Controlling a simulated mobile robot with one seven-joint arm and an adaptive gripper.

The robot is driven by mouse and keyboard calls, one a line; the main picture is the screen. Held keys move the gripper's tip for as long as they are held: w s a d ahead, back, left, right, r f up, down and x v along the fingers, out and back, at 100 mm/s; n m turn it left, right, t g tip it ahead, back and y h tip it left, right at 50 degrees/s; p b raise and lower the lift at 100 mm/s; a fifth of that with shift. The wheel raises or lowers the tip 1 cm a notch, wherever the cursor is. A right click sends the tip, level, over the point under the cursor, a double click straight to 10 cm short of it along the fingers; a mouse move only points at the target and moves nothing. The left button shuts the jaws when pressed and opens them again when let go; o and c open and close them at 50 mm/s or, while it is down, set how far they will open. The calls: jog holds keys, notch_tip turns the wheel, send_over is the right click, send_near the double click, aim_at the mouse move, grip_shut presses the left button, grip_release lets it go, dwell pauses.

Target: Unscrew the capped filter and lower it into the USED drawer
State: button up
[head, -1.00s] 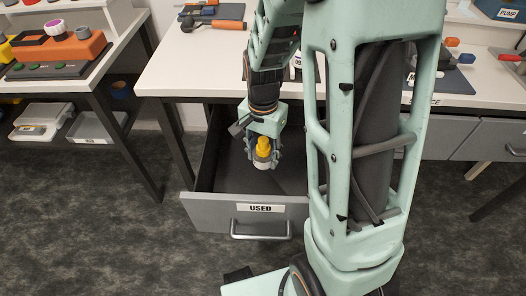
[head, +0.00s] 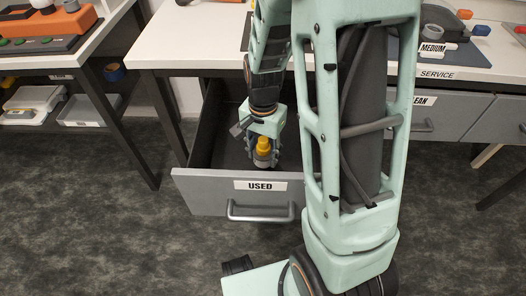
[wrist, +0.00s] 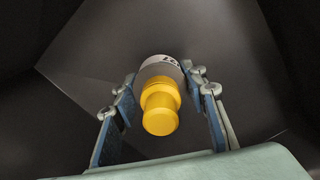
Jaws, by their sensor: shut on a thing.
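The capped filter (head: 263,150) has a yellow cap and a pale body, and hangs in my gripper (head: 262,158) inside the open USED drawer (head: 215,192). In the wrist view the filter (wrist: 160,100) sits between the two blue-padded fingers of my gripper (wrist: 162,98), its yellow cap toward the camera and a white label with dark print on its far end. The drawer's dark interior (wrist: 90,60) surrounds it in the wrist view. Whether the filter touches the drawer floor cannot be told.
The drawer's grey front and handle (head: 260,212) face me. The white bench top (head: 200,40) lies above and behind the drawer. A closed CLEAN drawer (head: 410,122) is to the right. A second table (head: 60,65) stands at the left.

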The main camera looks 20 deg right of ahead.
jog(key=o, duration=1.4)
jog(key=shift+c, duration=0.2)
